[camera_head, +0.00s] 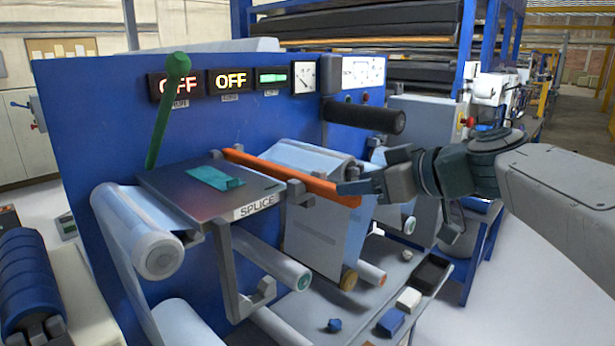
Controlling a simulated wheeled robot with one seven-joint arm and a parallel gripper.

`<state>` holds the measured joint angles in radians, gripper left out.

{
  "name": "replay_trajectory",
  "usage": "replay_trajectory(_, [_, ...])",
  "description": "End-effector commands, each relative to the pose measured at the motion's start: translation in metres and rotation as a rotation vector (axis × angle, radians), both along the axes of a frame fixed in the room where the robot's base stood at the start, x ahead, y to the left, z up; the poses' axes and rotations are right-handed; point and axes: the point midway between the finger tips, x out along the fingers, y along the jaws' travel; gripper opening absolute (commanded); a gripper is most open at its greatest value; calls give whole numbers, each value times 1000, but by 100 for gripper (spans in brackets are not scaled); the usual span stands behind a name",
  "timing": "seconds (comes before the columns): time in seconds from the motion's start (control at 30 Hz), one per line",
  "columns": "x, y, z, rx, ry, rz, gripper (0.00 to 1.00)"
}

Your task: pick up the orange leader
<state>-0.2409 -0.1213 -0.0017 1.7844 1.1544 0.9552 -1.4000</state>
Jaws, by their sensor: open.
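The orange leader (280,172) is a long thin orange bar. It runs from the blue panel out toward the front right, beside the splice table, and rests in a grey holder near its middle. My gripper (350,188) comes in from the right and its fingertips are at the bar's near right end. The fingers look open. I cannot tell whether they touch the bar or whether the bar lies between them.
The grey splice table (160,182) with a teal piece (215,178) is left of the bar. A green lever (168,110) stands behind it. A black roller (365,116) juts out above. Small blocks and a black tray (432,273) lie on the lower shelf.

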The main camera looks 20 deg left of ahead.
Motion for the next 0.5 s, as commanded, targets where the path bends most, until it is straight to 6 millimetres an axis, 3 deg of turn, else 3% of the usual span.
replay_trajectory(0.23, [7, 17, -6, -1, 3, 0, 49])
replay_trajectory(0.5, [22, 49, -21, -1, 3, 0, 49])
